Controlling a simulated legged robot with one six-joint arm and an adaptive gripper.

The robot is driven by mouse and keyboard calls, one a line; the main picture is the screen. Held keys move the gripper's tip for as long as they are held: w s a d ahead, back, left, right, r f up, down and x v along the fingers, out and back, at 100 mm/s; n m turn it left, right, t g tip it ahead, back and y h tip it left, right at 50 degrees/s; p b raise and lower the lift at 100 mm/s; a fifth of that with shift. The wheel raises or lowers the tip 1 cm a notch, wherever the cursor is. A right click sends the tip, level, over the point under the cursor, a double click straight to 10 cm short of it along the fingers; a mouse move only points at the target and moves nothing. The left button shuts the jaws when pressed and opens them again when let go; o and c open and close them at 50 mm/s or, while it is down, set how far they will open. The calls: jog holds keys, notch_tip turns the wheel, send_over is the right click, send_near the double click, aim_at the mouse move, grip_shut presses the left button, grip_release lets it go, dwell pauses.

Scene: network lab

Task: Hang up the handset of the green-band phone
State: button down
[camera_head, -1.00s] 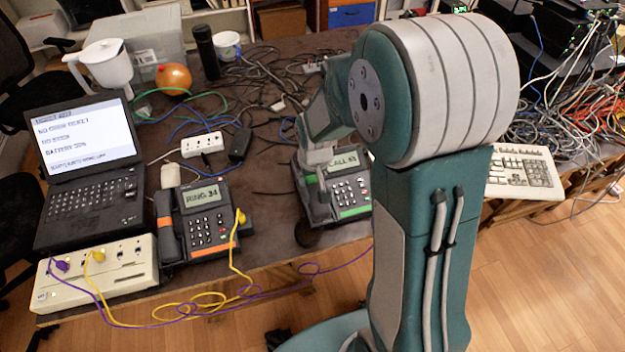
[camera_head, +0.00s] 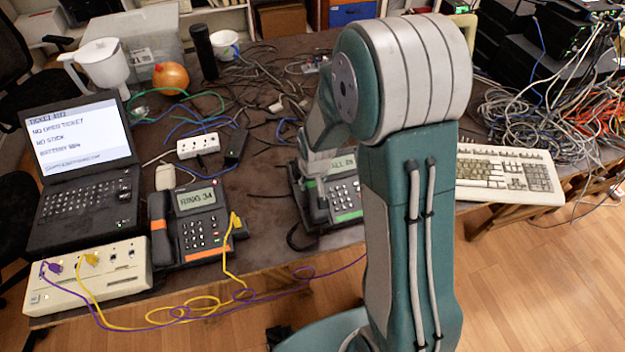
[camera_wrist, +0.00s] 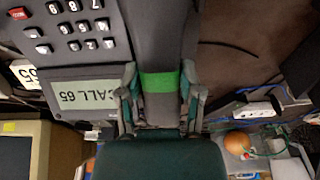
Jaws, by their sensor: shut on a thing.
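The green-band phone (camera_head: 347,191) stands on the table, partly hidden behind my arm. Its lit display reads CALL with a number, and it also shows in the wrist view (camera_wrist: 85,93). Its dark grey handset (camera_wrist: 160,112) has a green band and lies along the side of the phone body. My gripper (camera_wrist: 160,94) is shut on the handset at the band, one finger on each side. In the head view my gripper (camera_head: 318,172) is at the phone's left side. I cannot tell whether the handset is fully seated in the cradle.
An orange-band phone (camera_head: 195,225) stands to the left, its display reading RING. A laptop (camera_head: 82,190), a beige box (camera_head: 95,280) with plugged cables and a power strip (camera_head: 198,146) are near it. A keyboard (camera_head: 510,174) lies right of my arm. Loose cables cover the back.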

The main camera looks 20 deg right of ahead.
jog(key=shift+a, duration=0.7)
jog(key=shift+d, duration=0.75)
jog(key=shift+a, duration=0.3)
jog(key=shift+a, duration=0.2)
jog(key=shift+x, duration=0.8)
jog(key=shift+c, duration=0.8)
grip_release()
